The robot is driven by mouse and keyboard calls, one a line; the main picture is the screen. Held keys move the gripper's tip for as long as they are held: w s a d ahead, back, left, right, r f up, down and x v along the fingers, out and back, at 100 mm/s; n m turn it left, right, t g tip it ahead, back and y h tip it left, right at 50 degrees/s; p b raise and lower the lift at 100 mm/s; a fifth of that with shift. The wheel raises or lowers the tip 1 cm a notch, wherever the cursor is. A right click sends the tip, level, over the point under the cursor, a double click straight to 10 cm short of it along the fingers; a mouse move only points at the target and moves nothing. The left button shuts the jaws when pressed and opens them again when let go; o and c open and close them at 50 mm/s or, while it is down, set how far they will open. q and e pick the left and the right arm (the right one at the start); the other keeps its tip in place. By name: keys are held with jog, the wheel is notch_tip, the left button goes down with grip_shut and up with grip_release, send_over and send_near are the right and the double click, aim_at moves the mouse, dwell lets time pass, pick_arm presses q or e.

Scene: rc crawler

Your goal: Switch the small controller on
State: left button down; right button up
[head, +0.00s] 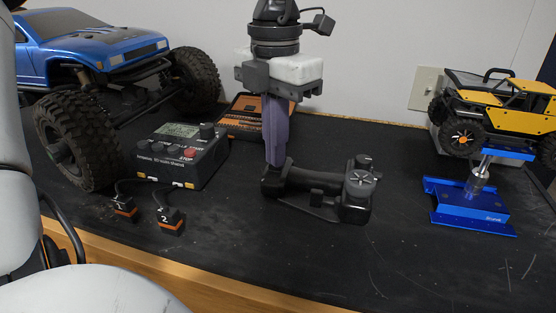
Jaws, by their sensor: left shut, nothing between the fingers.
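The small controller, a black hand-held unit (318,181), lies on the dark mat in the middle of the head view. Its right end carries a round dial and a knob. My left gripper (275,163) points down over its left end, with its purple-grey fingers shut and nothing between them. The fingertips are at or just above the controller's left end; I cannot tell whether they touch. The fingers hide part of that end. I cannot make out the switch. My right gripper is not in view.
A blue truck with big tyres (92,44) stands at the left. A charger-like box with a screen (176,158) and two numbered plugs (168,221) sit before it. An orange-black case (240,118) lies behind. The front right mat is clear.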

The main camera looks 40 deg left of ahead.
pick_arm(q)
jog(key=shift+f, duration=0.25)
jog(key=shift+r, duration=0.2)
notch_tip(320, 180, up, 5)
jog(key=p, duration=0.3)
jog(key=shift+f+p, duration=0.15)
jog(key=shift+p, duration=0.15)
jog(key=shift+r, duration=1)
